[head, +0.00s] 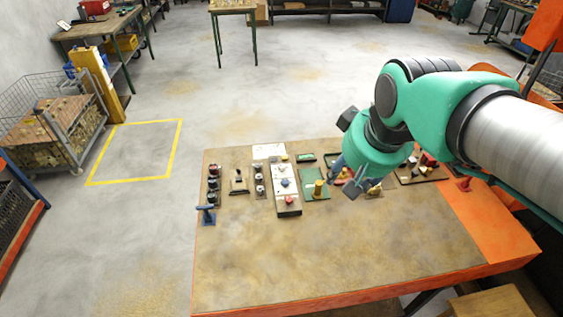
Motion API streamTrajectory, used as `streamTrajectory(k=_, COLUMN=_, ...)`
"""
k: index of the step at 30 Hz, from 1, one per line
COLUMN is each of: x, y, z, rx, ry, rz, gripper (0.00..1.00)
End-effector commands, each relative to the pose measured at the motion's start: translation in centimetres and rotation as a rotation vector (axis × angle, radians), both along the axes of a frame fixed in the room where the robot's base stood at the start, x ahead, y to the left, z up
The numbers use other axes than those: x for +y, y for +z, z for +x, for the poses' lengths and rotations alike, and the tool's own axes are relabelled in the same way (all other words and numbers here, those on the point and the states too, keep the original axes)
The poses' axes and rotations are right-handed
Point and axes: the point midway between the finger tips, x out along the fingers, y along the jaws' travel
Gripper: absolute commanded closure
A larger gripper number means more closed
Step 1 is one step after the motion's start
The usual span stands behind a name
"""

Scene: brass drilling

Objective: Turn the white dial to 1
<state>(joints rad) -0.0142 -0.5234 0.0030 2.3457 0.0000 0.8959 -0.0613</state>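My gripper (357,186) is at the end of my green arm, low over the back right of the workbench. The arm's green wrist hides much of it, and I cannot tell whether it is open or shut. Several control panels stand in a row along the back of the workbench (320,255). I cannot make out with certainty which control is the white dial, nor any number marks. Small controls around and behind my gripper are partly hidden by it. I cannot tell whether my gripper touches any of them.
Left of my gripper stand a green panel with a yellow knob (318,187), a white panel (287,197) with a red button, and a blue handle (205,213). A panel with yellow parts (425,172) stands to the right. The bench's front half is clear.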

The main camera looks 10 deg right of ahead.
Motion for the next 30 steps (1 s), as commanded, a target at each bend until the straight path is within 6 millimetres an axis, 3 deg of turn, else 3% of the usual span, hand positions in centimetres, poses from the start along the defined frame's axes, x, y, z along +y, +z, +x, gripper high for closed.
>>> streamTrajectory(k=14, x=1.0, y=1.8, z=11.0, rx=0.085, ry=0.083, rz=-0.029, gripper=0.56)
streamTrajectory(k=30, x=2.5, y=-0.7, z=23.3, rx=0.178, ry=0.179, rz=-0.055, gripper=0.56)
